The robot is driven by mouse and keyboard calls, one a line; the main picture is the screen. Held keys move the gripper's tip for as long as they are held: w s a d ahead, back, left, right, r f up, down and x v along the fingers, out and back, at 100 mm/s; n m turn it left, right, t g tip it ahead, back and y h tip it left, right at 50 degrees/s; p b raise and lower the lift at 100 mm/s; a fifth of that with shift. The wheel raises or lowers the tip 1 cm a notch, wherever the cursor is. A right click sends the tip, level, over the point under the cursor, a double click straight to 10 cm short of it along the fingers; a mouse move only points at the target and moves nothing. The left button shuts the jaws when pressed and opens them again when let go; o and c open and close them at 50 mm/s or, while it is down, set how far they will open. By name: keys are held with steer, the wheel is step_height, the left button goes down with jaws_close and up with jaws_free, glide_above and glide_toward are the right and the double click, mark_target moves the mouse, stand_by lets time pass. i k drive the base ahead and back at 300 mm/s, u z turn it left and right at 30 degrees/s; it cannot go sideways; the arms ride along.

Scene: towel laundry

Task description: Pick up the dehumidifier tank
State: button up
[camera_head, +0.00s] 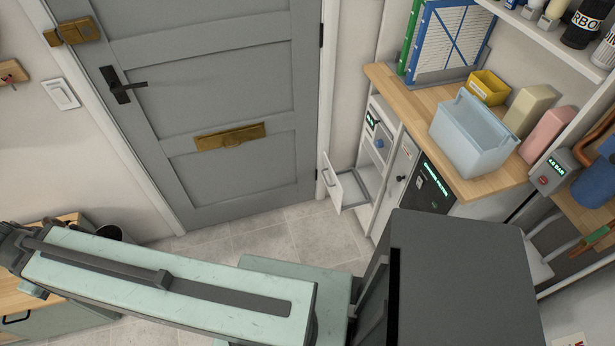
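A pale blue open-topped tub (468,143), which looks like the dehumidifier tank, stands upright on the wooden counter (412,100) at the upper right. A raised bar or rim shows along its left side. I cannot see whether it holds water. A pale green link of my arm crosses the lower left of the view, well away from the tub. My gripper is not in view, and nothing is seen touching the tub.
A yellow bin (488,88), a beige bottle (530,108) and a pink bottle (549,135) stand close behind and right of the tub. A white drawer (349,190) stands open below the counter. A grey door (205,100) is shut. Tiled floor (290,238) is clear before it.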

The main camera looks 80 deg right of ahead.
mark_target(473, 131)
steer(key=z, duration=2.95)
